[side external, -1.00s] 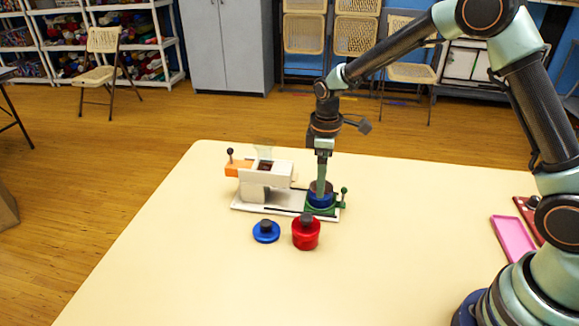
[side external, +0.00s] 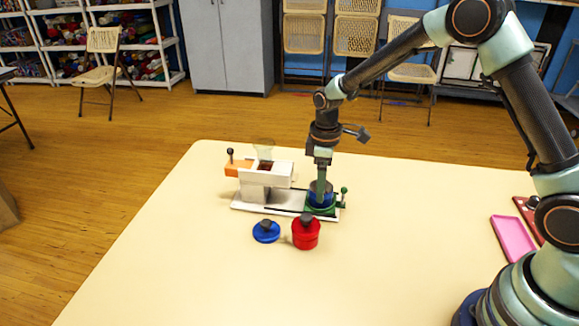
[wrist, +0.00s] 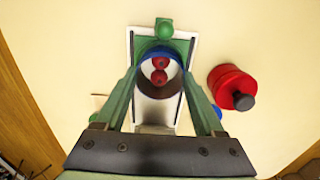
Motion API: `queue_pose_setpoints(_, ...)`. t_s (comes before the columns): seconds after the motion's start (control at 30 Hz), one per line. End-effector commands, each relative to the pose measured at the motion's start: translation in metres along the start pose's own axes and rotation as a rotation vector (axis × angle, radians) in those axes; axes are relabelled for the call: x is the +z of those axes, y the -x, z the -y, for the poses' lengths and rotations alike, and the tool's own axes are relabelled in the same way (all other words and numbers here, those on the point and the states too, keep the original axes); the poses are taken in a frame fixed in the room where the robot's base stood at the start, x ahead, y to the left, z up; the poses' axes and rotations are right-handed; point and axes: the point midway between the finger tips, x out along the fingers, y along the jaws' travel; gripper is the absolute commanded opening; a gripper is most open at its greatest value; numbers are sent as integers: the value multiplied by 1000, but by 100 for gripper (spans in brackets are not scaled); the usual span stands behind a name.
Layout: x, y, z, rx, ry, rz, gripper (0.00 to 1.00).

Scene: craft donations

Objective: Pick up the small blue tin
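The small blue tin (side external: 320,197) stands upright, without a lid, in a green holder (side external: 325,210) at the right end of a white dispenser. In the wrist view the tin's blue rim (wrist: 159,50) shows round red pieces inside. My gripper (side external: 320,188) points straight down at the tin. In the wrist view my gripper's fingers (wrist: 160,74) lie at the tin's left and right sides. Whether they press on its wall or stand slightly apart cannot be seen.
The white dispenser (side external: 266,177) with an orange slide (side external: 238,168) stands left of the tin. A blue lid (side external: 266,236) and a red lidded tin (side external: 306,236) are in front. A pink tray (side external: 512,238) lies far right. The table's front is clear.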

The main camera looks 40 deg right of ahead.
Motion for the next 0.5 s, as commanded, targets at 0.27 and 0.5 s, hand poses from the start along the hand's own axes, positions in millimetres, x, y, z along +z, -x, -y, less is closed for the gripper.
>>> queue_pose_setpoints(0.27, -1, 13, -1, 2, 0, -3, 35)
queue_pose_setpoints(0.5, 0, 30, 0, 2, 0, -2, 35)
